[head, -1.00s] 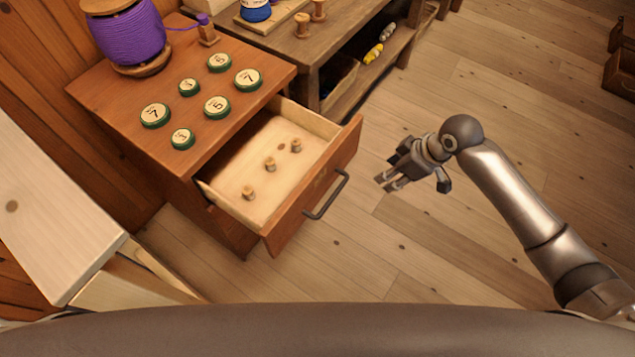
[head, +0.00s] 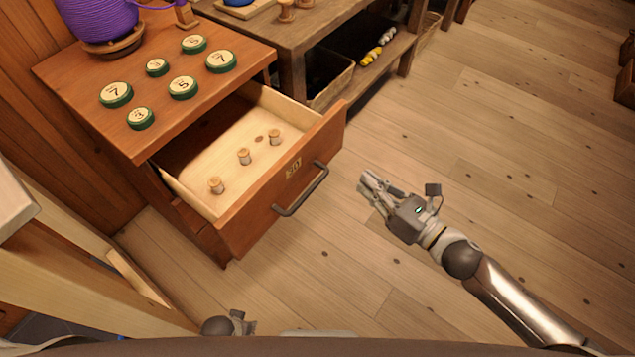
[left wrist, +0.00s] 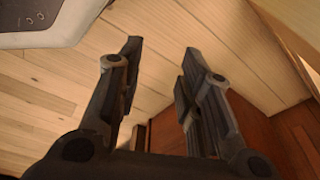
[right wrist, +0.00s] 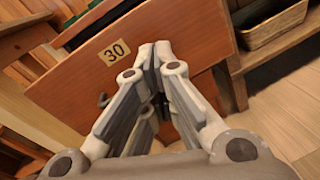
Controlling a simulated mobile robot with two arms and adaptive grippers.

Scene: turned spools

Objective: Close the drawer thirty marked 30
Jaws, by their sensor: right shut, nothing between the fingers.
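The drawer thirty (head: 245,222) is pulled well out of the wooden cabinet. Its front bears a "30" label (head: 293,168) and a dark bar handle (head: 302,190). Three small spools stand inside it. The right wrist view shows the label (right wrist: 115,50) upright on the drawer front (right wrist: 195,30). My right gripper (head: 366,188) is shut and empty, in front of the drawer and to the right of the handle, with a visible gap in the head view. My left gripper (left wrist: 160,47) is open and empty; in the head view only a bit of it shows at the bottom edge.
Several numbered green-rimmed discs (head: 183,88) and a purple thread spool (head: 100,22) stand on the cabinet top. A shelf unit (head: 290,55) is behind. A pale wooden table (head: 85,270) is at the left.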

